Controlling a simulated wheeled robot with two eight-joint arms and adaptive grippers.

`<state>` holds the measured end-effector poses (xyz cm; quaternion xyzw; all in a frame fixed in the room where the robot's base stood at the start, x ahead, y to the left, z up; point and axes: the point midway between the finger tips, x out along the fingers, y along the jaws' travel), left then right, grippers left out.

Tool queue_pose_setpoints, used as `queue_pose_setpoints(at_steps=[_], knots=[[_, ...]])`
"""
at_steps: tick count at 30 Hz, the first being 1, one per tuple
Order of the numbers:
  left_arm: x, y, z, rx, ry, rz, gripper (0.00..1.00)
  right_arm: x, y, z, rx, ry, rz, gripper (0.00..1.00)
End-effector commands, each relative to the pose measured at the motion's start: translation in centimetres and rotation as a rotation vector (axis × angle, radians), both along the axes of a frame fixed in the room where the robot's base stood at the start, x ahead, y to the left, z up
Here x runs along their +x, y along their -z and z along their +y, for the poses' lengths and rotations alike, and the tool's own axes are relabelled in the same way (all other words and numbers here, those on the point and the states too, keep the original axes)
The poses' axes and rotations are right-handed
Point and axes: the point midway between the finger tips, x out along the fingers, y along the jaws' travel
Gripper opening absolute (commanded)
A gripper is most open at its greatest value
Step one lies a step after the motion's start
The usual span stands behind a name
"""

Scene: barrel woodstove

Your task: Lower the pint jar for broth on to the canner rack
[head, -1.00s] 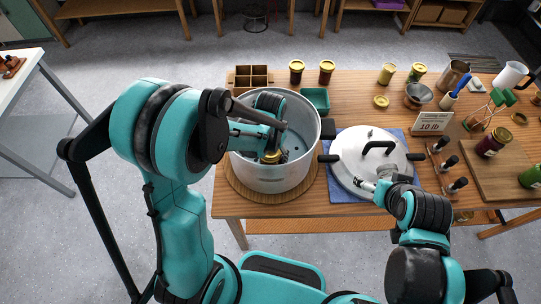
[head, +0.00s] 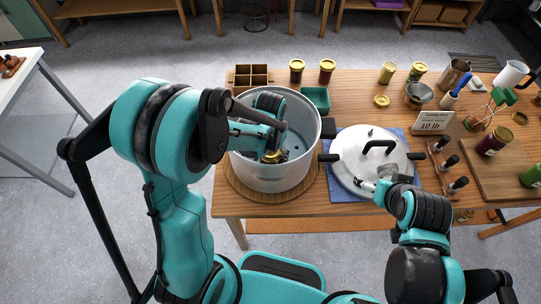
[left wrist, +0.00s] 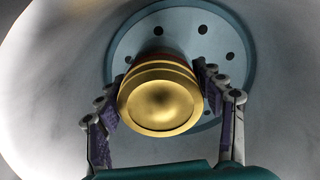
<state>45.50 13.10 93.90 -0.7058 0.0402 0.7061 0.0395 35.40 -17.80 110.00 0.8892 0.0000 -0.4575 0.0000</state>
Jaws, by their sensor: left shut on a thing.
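The pint jar (left wrist: 160,98) shows its gold lid from above in the left wrist view, with a strip of dark reddish contents behind the lid. My left gripper (left wrist: 162,92) is shut on it, one finger on each side. In the head view the gold lid (head: 271,157) shows inside the large metal canner (head: 268,178), below my left gripper (head: 270,150). The perforated canner rack (left wrist: 187,31) lies beneath the jar; whether the jar's base touches it is hidden. My right gripper (head: 366,185) is over the canner lid (head: 350,165); its fingers are too small to read.
The canner stands on a round wooden board (head: 238,190). The lid rests on a blue cloth (head: 335,197) beside it. Two dark jars (head: 296,71), a green tray (head: 316,99) and a wooden divided box (head: 250,76) stand behind.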

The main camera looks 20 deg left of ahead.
Motion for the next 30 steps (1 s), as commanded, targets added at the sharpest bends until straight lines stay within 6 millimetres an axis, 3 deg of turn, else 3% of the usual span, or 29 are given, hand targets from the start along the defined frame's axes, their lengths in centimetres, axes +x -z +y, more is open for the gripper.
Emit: queue_pose_setpoints(at_steps=[30], knots=[[0.0, 1.6, 0.0, 0.000, 0.000, 0.000, 0.21, 0.0, 1.5, 0.0, 0.000, 0.000, 0.000, 0.88]])
